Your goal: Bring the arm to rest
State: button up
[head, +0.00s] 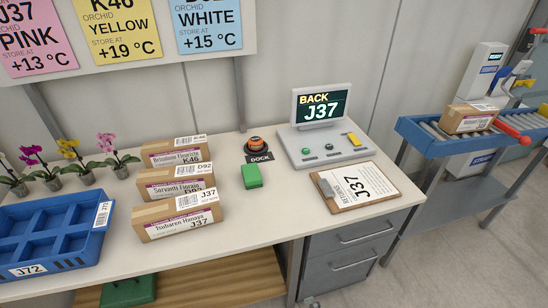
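My arm and gripper do not show in the head view, so whether the gripper is open or shut is hidden. The view takes in a pale workbench (285,222) from above. Three cardboard boxes lie in a row on it, labelled K46 (176,152), D92 (178,184) and J37 (177,217). A clipboard (356,187) with a J37 sheet lies in front of the console.
A blue crate (97,241) marked J72 and several potted orchids (73,154) stand at the left. An orange-topped dock button (256,146) and green box (251,176) lie mid-bench. A roller conveyor (420,134) at right carries a box (467,121). The bench's front middle is clear.

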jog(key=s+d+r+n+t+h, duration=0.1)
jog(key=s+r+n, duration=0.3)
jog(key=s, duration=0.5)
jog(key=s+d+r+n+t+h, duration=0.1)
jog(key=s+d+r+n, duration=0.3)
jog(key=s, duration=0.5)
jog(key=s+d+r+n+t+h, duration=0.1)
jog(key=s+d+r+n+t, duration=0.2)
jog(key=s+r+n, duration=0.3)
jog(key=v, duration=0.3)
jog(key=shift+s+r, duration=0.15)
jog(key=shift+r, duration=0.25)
